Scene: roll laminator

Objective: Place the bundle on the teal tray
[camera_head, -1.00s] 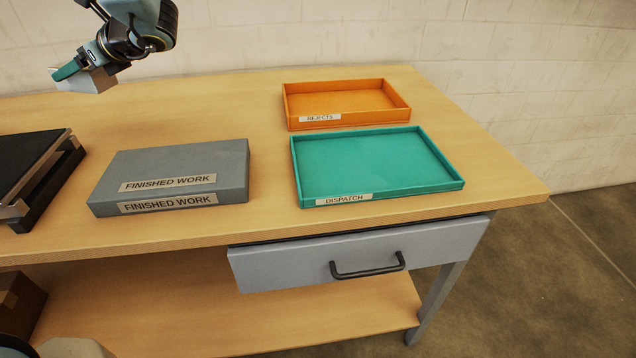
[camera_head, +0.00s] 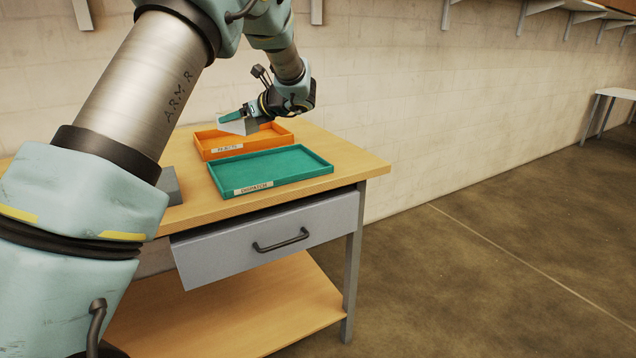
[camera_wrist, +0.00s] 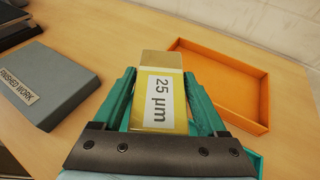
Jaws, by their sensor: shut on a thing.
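The bundle (camera_wrist: 160,98) is a small block with a yellow band and a white "25 µm" label. My gripper (camera_wrist: 159,75) is shut on it, with a teal finger on each side. In the head view my gripper (camera_head: 243,118) holds the pale bundle (camera_head: 236,127) in front of the orange tray's left part, apparently above the bench. The teal tray (camera_head: 272,174), labelled DISPATCH, lies empty on the bench nearer the front, below and right of the bundle. Only a teal sliver of it seems to show at the wrist view's lower right.
The orange tray (camera_head: 272,137), labelled REJECTS, lies behind the teal one and looks empty in the wrist view (camera_wrist: 225,85). A grey FINISHED WORK block (camera_wrist: 50,83) stands to the left. A grey drawer (camera_head: 270,240) is under the bench top. My arm hides the bench's left part.

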